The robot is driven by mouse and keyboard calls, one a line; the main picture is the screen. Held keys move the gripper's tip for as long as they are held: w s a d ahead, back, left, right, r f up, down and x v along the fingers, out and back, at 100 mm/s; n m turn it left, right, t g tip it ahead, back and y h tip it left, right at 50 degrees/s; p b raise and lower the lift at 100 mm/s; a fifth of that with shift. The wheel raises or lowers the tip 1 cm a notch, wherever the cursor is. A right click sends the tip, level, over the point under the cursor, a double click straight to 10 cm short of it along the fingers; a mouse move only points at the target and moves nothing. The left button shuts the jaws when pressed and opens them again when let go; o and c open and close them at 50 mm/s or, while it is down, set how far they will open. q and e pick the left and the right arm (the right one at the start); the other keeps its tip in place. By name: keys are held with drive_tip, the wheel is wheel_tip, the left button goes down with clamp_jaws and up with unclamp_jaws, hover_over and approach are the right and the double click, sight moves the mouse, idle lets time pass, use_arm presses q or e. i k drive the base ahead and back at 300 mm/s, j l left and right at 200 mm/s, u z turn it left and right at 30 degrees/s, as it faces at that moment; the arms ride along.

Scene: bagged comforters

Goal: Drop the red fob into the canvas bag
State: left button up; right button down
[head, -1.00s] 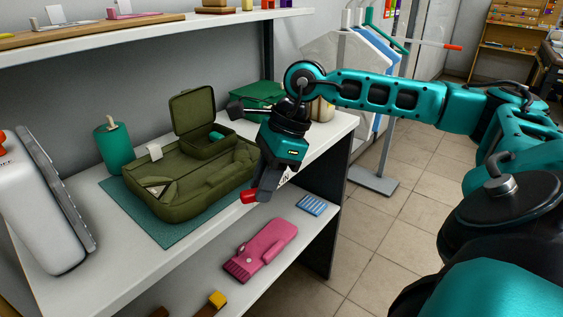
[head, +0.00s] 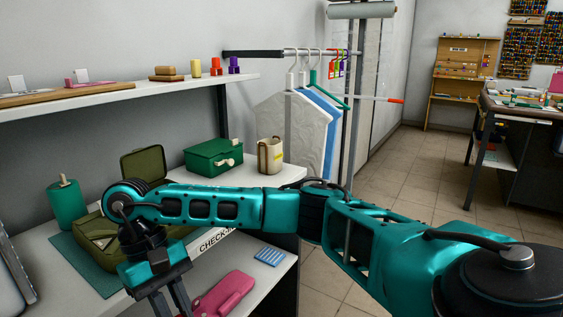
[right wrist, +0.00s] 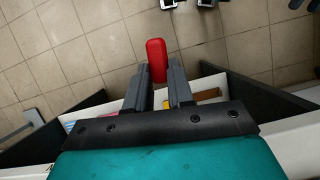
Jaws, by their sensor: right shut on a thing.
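The red fob (right wrist: 156,58) is held between the fingertips of my right gripper (right wrist: 159,80) in the right wrist view and sticks out past them. In the head view my right gripper (head: 171,303) points down at the lower left, in front of the counter; its tips are near the bottom edge and the fob is not clear there. A small cream bag (head: 270,155), apparently the canvas bag, stands upright on the counter at the back right, well apart from the gripper. My left gripper is not in view.
An olive open case (head: 92,228), partly hidden by my arm, and a green box (head: 213,155) are on the counter. A green cylinder (head: 66,205) stands left. A pink pouch (head: 223,294) lies on the lower shelf. Hanging garments (head: 300,125) are beyond the bag.

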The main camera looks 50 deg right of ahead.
sight(269, 168)
drive_tip(key=z, duration=1.2)
drive_tip(key=i+j+z, duration=0.3)
drive_tip(key=j+z, duration=0.25)
